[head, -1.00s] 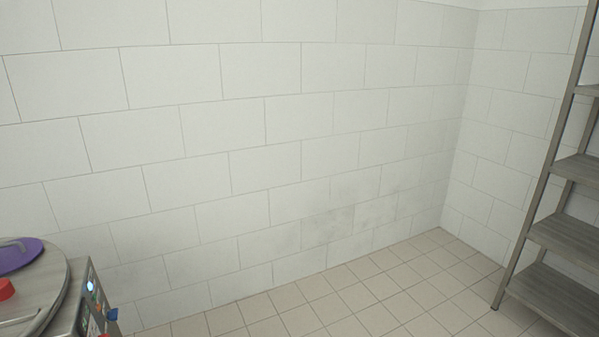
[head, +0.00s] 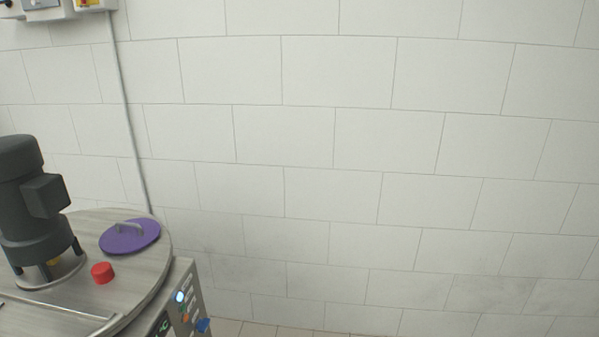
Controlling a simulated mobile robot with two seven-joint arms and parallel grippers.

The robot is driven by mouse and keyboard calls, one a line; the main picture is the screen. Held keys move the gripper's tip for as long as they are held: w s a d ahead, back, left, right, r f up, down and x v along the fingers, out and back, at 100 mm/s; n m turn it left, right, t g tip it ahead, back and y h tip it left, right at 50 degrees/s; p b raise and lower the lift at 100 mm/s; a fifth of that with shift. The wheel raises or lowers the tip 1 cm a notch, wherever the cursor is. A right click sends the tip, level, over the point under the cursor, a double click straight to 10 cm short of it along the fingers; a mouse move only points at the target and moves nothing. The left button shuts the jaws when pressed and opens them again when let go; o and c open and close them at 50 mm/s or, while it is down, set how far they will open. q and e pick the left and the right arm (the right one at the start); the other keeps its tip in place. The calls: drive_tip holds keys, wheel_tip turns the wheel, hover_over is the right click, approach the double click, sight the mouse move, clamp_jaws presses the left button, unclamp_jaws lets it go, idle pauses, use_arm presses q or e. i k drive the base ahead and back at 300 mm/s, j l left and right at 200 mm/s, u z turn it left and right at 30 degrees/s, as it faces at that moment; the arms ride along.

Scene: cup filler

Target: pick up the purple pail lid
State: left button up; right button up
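The purple pail lid (head: 143,240) is a flat round disc with a grey handle on top. It lies on the round metal top of the machine (head: 150,276), at its far right part, in the lower left of the head view. Neither of my grippers shows in the head view.
A dark motor (head: 30,205) stands on the machine top left of the lid. A red knob (head: 103,272) sits just in front of the lid. A metal bar (head: 60,309) runs along the near side. A control panel (head: 183,308) is on the machine's right side. A tiled wall (head: 380,150) stands behind.

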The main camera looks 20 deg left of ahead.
sight(130, 235)
drive_tip(key=i+u, duration=0.25)
drive_tip(key=u, duration=0.15)
drive_tip(key=i+l+u, duration=0.15)
drive_tip(key=u, duration=0.2)
drive_tip(key=i+l+u, duration=0.2)
drive_tip(key=u, duration=0.2)
drive_tip(key=i+l+u, duration=0.15)
drive_tip(key=u, duration=0.2)
drive_tip(key=i+l+u, duration=0.2)
drive_tip(key=u, duration=0.2)
drive_tip(key=i+l+u, duration=0.1)
drive_tip(key=l+u, duration=0.25)
drive_tip(key=i+l+u, duration=0.15)
drive_tip(key=l+u, duration=0.15)
drive_tip(key=u, duration=0.15)
drive_tip(key=i+l+u, duration=0.1)
drive_tip(key=l+u, duration=0.2)
drive_tip(key=u, duration=0.2)
drive_tip(key=l+u, duration=0.75)
drive_tip(key=u, duration=0.15)
drive_tip(key=i, duration=0.05)
